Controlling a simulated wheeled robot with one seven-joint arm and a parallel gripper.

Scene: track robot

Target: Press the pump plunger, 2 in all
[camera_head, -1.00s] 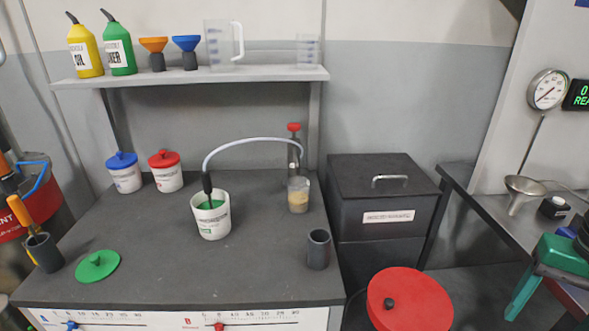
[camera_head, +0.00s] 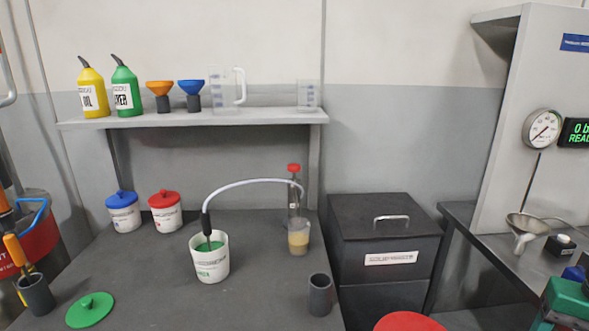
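The pump (camera_head: 294,197) stands upright at the back right of the dark workbench, with its red plunger knob (camera_head: 293,168) raised on top. A pale hose (camera_head: 250,183) arches from the pump to the left. Its dark end dips into an open white tub (camera_head: 211,265) with green contents. A clear cup (camera_head: 298,241) with tan contents stands in front of the pump and hides its lower part. My gripper is not in view.
Blue-lidded and red-lidded tubs (camera_head: 123,214) (camera_head: 165,214) stand at the back left. A green lid (camera_head: 90,310) lies at the front left. A dark cylinder (camera_head: 319,296) stands at the front right. A shelf (camera_head: 190,119) overhangs the back. A black bin (camera_head: 384,235) stands to the right.

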